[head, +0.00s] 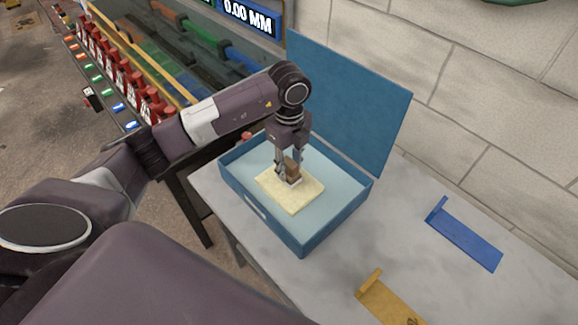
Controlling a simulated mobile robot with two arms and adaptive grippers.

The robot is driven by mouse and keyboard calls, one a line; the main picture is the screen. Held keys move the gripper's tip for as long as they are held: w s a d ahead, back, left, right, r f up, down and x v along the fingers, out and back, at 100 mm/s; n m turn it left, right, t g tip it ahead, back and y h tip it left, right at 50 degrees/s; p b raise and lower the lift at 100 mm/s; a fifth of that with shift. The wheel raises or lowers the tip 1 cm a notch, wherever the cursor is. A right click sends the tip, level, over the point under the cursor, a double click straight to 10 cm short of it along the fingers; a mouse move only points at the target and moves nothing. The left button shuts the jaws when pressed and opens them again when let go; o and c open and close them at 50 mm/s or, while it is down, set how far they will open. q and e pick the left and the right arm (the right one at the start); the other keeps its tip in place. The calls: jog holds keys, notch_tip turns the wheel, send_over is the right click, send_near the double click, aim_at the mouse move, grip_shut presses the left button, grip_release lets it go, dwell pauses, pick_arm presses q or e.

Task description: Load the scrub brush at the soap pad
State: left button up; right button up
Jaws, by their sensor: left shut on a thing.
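My left gripper (287,168) points down into an open blue box and is shut on the scrub brush (293,169), which shows as a small brown block with a pale lower edge. The brush is over the cream soap pad (292,203), near the pad's upper middle. Its lower edge looks to be at the pad's surface, but I cannot tell for certain if it touches. The pad lies flat on the pale blue floor of the box. My right gripper does not show.
The blue box (275,228) stands on a grey table (400,233) with its lid (350,95) raised against the block wall. A blue bracket (465,236) and a yellow bracket (388,302) lie to the right. A rack with several red clamps (130,80) stands at the upper left.

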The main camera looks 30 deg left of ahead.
aim_at(289, 162)
pick_arm(q)
jog(key=shift+r+p, duration=1.65)
jog(key=shift+r, duration=1.05)
jog(key=shift+f, duration=0.1)
